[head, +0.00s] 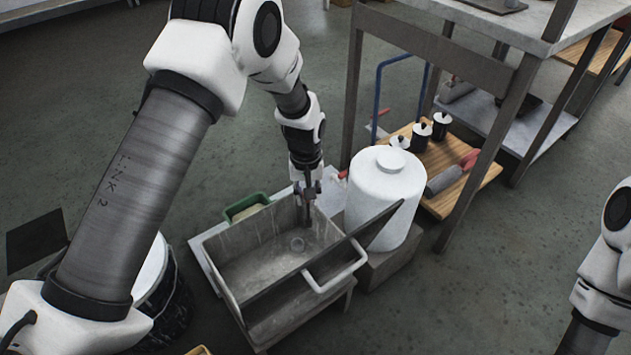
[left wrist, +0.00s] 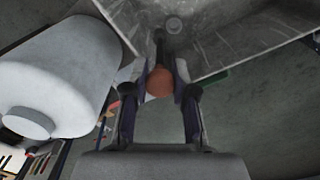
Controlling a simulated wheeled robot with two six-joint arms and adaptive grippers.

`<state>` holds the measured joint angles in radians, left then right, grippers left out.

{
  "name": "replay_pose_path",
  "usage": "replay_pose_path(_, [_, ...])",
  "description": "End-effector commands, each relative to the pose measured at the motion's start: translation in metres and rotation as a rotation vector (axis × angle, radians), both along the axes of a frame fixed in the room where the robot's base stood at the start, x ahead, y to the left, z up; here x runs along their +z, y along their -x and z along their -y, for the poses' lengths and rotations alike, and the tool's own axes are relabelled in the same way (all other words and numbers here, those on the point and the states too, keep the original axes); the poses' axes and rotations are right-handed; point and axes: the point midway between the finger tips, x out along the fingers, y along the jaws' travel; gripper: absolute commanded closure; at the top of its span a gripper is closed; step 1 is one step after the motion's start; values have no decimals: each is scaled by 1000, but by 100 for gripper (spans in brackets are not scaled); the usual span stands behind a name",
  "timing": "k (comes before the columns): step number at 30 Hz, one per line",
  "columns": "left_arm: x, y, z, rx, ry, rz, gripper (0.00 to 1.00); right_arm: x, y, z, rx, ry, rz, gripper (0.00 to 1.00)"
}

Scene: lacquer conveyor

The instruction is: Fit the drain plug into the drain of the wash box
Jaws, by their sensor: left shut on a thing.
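The wash box (head: 250,262) is a grey, open, worn-looking tub near the middle of the head view. Its round drain (head: 297,244) shows in its floor; the drain also shows in the left wrist view (left wrist: 173,26). My left gripper (head: 307,199) points down over the far right part of the box. In the left wrist view its fingers are shut on the drain plug (left wrist: 160,82), which has a rounded orange-brown end and a dark stem pointing toward the box. The plug appears apart from the drain. The fingers of my right arm are outside the frame.
A large white lidded jar (head: 383,190) stands close to the right of the box. A wooden board (head: 440,165) holds small black pots (head: 421,135). A metal table (head: 440,45) stands behind.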

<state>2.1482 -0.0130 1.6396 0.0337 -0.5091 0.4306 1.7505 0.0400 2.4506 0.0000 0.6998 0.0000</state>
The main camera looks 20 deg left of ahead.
Motion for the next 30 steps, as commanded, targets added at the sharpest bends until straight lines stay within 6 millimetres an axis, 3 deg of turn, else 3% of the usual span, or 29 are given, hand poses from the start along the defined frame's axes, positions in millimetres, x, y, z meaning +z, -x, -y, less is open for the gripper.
replay_pose_path(1, [-6,-1,-8,64,1,-7,100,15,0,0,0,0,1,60])
replay_pose_path(3, [-22,-4,-20,157,-1,-7,100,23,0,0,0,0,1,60])
replay_pose_path(9, [-53,-5,-41,320,-9,-1,100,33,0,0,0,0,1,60])
replay_pose_path(23, [-54,-5,-41,329,-11,-1,100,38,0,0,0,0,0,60])
replay_pose_path(30, [-82,-5,-41,329,-11,-3,100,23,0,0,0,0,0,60])
